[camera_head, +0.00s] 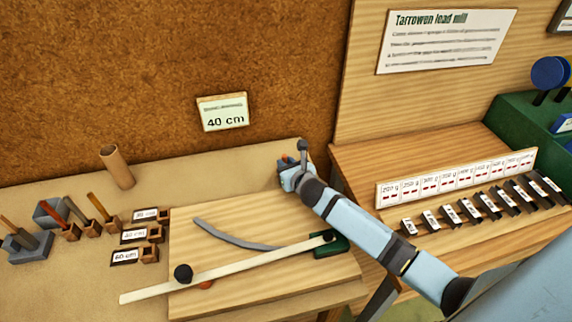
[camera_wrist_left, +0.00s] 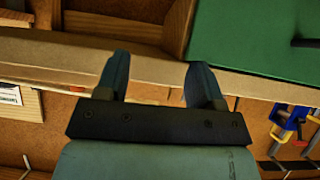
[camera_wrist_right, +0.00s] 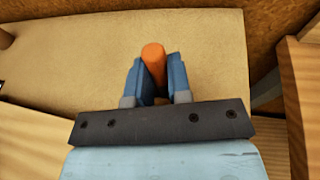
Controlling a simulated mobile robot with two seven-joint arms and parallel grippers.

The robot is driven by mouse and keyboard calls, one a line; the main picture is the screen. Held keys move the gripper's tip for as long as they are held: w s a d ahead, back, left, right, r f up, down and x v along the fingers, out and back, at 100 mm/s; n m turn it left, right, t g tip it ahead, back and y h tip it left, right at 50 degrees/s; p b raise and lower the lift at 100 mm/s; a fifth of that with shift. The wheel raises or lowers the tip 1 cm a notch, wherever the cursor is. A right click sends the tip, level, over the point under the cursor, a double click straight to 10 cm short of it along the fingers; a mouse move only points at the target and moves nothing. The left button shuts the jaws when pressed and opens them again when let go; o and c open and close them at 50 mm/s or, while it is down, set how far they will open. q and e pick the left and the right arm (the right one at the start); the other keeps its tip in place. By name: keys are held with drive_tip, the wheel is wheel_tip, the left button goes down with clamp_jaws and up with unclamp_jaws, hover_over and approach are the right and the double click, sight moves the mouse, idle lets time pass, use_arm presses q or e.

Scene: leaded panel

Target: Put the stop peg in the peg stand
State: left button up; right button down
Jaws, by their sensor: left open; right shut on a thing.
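The stop peg, seen as an orange cylinder (camera_wrist_right: 153,62), sits upright between the fingertips of my right gripper (camera_wrist_right: 154,84), which is shut on it. In the head view my right gripper (camera_head: 288,178) is over the far right corner of the wooden board, with the peg mostly hidden. Small wooden blocks (camera_head: 155,234) with labels in cm stand left of the board; I cannot tell which thing is the peg stand. My left gripper (camera_wrist_left: 157,85) is open and empty in its wrist view, near a green surface (camera_wrist_left: 250,35); it is outside the head view.
The board (camera_head: 260,270) bears a pale straight bar (camera_head: 235,268) with a black knob and a grey curved strip (camera_head: 235,236). A cardboard tube (camera_head: 117,167) and several tools in blocks stand left. A sign (camera_head: 223,112) reads 40 cm. Labelled strips (camera_head: 455,178) lie right.

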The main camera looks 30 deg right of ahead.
drive_tip(key=c, duration=1.1)
unclamp_jaws()
drive_tip(key=shift+f, duration=0.1)
drive_tip(key=shift+o, duration=0.2)
drive_tip(key=shift+r, duration=0.25)
drive_tip(key=v, duration=1.2)
